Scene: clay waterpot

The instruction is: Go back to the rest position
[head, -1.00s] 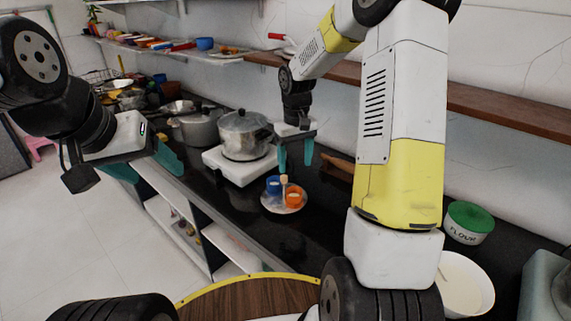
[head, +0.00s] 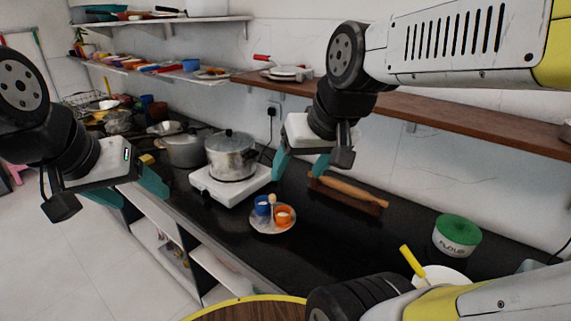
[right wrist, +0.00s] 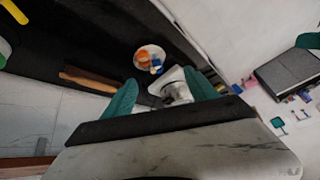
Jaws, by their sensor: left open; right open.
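My left gripper (head: 128,192) is at the left of the head view, with its teal fingers apart and nothing between them. It hangs over the aisle in front of the counter (head: 330,255). My right gripper (head: 301,165) is open and empty above the counter, between the silver pot (head: 231,156) and the rolling pin (head: 350,190). In the right wrist view its two teal fingers (right wrist: 153,100) are spread wide, with the counter, a pot and the small plate seen far beyond them.
A plate (head: 271,231) with a blue cup (head: 262,206) and an orange cup (head: 284,214) is on the counter. A wooden shelf (head: 470,122) runs along the wall.

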